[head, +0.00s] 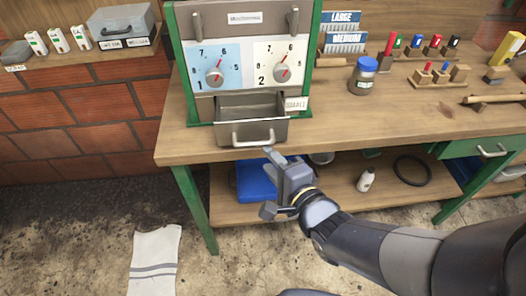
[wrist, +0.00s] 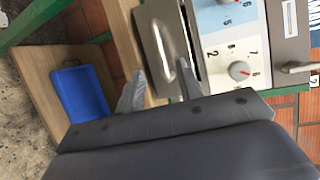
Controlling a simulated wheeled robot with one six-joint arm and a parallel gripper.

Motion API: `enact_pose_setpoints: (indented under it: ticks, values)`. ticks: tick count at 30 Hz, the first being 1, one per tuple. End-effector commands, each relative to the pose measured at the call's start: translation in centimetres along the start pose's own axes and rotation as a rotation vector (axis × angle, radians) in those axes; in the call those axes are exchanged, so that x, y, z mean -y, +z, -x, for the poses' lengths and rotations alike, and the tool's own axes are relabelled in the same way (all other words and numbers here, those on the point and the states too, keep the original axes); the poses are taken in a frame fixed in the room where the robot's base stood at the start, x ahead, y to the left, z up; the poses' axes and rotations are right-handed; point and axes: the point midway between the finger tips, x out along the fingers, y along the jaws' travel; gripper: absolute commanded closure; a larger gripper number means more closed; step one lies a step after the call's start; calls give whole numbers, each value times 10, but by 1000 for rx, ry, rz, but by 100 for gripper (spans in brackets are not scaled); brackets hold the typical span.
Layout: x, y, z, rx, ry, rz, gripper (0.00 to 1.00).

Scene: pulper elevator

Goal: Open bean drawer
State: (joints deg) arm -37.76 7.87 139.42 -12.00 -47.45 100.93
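The bean drawer (head: 232,121) is a grey metal box at the bottom of the machine (head: 240,60). It stands pulled out, and its hollow inside shows from above. Its pale bar handle (head: 253,140) is on the front. My gripper (head: 268,183) is below and in front of the handle, with its fingers spread apart and nothing visible between them. In the wrist view the drawer front (wrist: 150,40) lies just beyond my open fingers (wrist: 160,88). The right finger overlaps the drawer edge there; I cannot tell whether it touches.
The machine stands on a wooden workbench (head: 195,145) with green legs. A blue-lidded jar (head: 364,80) and small coloured items stand to the right. A blue bin (head: 250,183) and a white bottle (head: 366,180) are on the lower shelf. A towel (head: 155,262) lies on the floor.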

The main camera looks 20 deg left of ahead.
Motion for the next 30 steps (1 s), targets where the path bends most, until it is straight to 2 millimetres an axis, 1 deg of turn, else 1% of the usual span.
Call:
enact_pose_setpoints:
  ticks: [1,6,12,23,26,30]
  values:
    - [1,0,7,-1,-1,0,65]
    - [1,0,21,0,-1,1,65]
    - [0,0,26,0,1,1,65]
    - [0,0,23,1,1,0,65]
    - [0,0,17,1,1,0,65]
    - [-2,0,0,2,3,0,65]
